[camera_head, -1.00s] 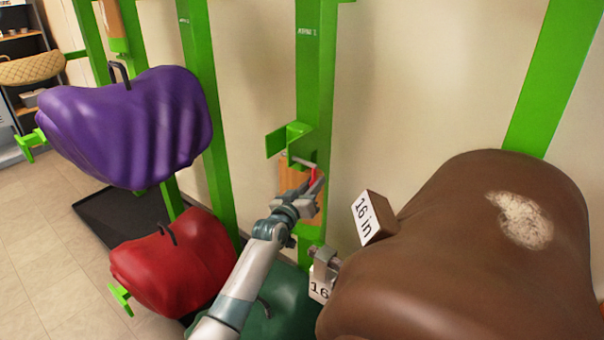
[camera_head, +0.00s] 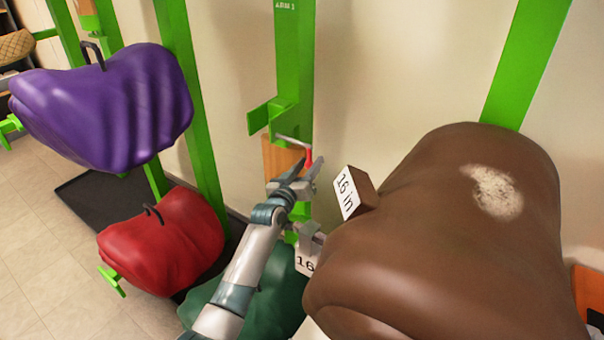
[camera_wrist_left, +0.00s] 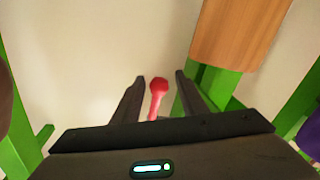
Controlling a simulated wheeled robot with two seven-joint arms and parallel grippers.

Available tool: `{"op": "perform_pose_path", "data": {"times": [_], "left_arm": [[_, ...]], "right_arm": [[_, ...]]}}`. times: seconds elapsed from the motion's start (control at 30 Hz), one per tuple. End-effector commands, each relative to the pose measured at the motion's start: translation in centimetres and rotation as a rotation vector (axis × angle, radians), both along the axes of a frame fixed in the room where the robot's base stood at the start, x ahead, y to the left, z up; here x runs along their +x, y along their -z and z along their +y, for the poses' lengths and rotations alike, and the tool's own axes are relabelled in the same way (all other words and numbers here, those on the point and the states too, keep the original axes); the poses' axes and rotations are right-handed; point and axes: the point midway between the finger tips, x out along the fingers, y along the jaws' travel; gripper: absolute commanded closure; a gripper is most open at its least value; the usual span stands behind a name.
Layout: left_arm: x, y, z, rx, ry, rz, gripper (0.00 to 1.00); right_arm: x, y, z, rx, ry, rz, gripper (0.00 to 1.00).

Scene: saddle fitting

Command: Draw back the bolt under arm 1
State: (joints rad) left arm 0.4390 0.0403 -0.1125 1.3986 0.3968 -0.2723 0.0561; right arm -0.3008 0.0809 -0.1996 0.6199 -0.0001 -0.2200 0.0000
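The bolt under arm 1 shows in the head view as a thin grey rod (camera_head: 292,140) with a red grip (camera_head: 309,159) hanging at its right end. It sits just below the green bracket of arm 1 (camera_head: 262,116) on the green post. My left gripper (camera_head: 306,172) is at the red grip, pointing up at it. In the left wrist view, the red knob (camera_wrist_left: 159,86) stands between the two dark fingertips (camera_wrist_left: 159,80), with a gap on both sides. The gripper is open. The grey rod is not clear in the wrist view. My right gripper is out of view.
A wooden plate (camera_head: 278,160) is behind the gripper. A purple saddle (camera_head: 110,105), red saddle (camera_head: 165,240) and green saddle (camera_head: 270,300) are left and below.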

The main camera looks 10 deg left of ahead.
Motion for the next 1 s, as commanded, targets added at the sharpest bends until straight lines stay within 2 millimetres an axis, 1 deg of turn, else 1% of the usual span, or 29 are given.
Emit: {"op": "perform_pose_path", "data": {"times": [0.17,0.37,0.67,1.0], "left_arm": [[-0.6,0.2,0.1,0.000,0.000,0.001,0.61],[-2.5,0.2,0.5,-0.001,-0.001,0.001,0.61],[-7.0,0.3,1.4,0.001,-0.001,-0.001,0.61],[-13.0,0.3,2.5,0.001,0.000,0.000,0.61]], "right_arm": [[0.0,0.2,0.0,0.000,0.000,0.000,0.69],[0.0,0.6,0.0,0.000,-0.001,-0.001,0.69],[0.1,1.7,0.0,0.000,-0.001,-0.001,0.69],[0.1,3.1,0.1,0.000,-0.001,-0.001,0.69]]}}
